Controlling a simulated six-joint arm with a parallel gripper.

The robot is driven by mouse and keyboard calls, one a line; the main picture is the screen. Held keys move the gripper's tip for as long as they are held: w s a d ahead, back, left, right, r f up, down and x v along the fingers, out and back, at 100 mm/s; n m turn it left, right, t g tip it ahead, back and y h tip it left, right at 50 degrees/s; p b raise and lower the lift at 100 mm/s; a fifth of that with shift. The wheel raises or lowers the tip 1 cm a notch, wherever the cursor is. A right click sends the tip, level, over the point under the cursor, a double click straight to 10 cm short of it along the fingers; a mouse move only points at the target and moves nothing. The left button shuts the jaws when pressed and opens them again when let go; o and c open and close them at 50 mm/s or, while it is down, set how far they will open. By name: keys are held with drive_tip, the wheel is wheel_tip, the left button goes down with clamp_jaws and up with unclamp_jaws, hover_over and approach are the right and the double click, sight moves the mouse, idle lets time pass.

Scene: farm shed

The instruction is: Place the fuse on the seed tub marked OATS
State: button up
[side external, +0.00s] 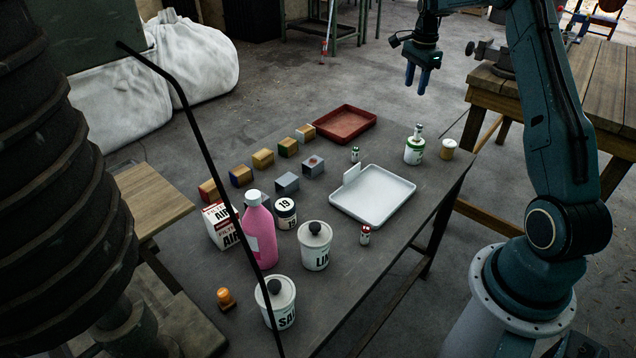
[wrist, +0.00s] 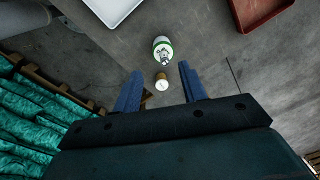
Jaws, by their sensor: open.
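A small white cylinder with a green band, which looks like a fuse (side external: 418,131), stands upright on a white tub with a green band (side external: 413,155) at the table's far right. The tub's lettering is not readable, so I cannot tell whether it says OATS. In the wrist view the tub (wrist: 162,55) and the fuse on it (wrist: 165,48) show ahead between my fingers. Similar small pieces stand on the table, one green-banded (side external: 355,154) and one red-banded (side external: 365,236). My gripper (side external: 417,82) is open and empty, high above the tub and apart from it.
A white tray (side external: 372,212) and a red tray (side external: 345,123) lie nearby. Tubs lettered LIN (side external: 315,254) and SAL (side external: 279,310), a pink bottle (side external: 259,235) and several blocks fill the left part.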

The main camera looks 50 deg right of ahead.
drive_tip(key=s+a+r+n+t, duration=0.1)
drive_tip(key=s+a+r+n, duration=0.3)
drive_tip(key=a+r, duration=0.6)
drive_tip(key=s+a+r+n+t, duration=0.15)
drive_tip(key=a+r+n, duration=0.45)
drive_tip(key=a, duration=0.7)
drive_tip(key=s+a+f+n+t, duration=0.2)
drive_tip(key=s+a+f+n, duration=0.1)
drive_tip(key=s+a+n, duration=1)
drive_tip(key=s+a, duration=0.2)
drive_tip(key=s, duration=0.4)
drive_tip(key=shift+s+a+f+t, duration=0.25)
drive_tip(key=shift+s+a+t, duration=0.05)
drive_tip(key=shift+s+t, duration=0.1)
